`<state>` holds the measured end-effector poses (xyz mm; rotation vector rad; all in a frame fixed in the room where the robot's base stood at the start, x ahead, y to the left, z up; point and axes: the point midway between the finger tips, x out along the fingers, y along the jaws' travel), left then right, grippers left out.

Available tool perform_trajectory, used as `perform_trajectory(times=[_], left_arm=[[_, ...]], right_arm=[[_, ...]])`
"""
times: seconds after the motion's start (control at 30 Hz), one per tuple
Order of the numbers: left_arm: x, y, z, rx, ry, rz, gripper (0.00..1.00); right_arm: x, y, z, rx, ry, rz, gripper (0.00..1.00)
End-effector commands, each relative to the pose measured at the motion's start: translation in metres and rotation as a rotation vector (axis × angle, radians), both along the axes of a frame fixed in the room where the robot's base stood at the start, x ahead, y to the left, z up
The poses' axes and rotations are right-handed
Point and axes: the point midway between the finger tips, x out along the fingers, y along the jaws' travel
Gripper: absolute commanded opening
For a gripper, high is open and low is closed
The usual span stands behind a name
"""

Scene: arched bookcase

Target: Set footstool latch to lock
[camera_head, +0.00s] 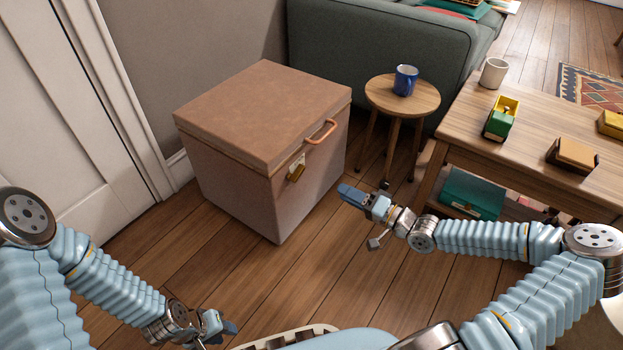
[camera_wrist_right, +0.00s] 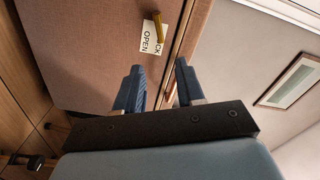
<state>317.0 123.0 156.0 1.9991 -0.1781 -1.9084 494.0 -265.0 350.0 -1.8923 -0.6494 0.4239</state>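The footstool (camera_head: 228,181) is a brown box with a closed lid and a copper handle (camera_head: 320,132) on its front. Below the handle is a small brass latch (camera_head: 296,173) over a white label. My right gripper (camera_head: 350,194) is right of the footstool's front, apart from the latch. The wrist view shows its fingers (camera_wrist_right: 160,84) apart and empty. My left gripper (camera_head: 228,326) is low at the front, away from the footstool.
A round side table (camera_head: 427,97) with a blue mug (camera_head: 405,80) stands right of the footstool. A wooden table (camera_head: 540,140) with several small items is further right. A green sofa (camera_head: 370,50) is behind. The floor before the footstool is clear.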

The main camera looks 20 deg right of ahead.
Motion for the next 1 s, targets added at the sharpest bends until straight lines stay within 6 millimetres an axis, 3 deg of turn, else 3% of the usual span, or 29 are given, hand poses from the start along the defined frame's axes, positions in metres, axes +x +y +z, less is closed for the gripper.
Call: perform_trajectory(times=[0.53,0.73,1.0], left_arm=[[0.000,0.000,0.003,0.000,0.000,0.000,0.36],[0.000,0.000,0.004,0.000,0.001,0.000,0.36],[0.000,0.000,0.004,0.000,0.001,0.000,0.36]], right_arm=[[0.087,0.071,0.001,0.000,0.002,0.006,0.38],[0.101,0.081,0.000,-0.001,0.003,0.004,0.38],[0.102,0.082,0.000,-0.001,0.003,0.003,0.38]])
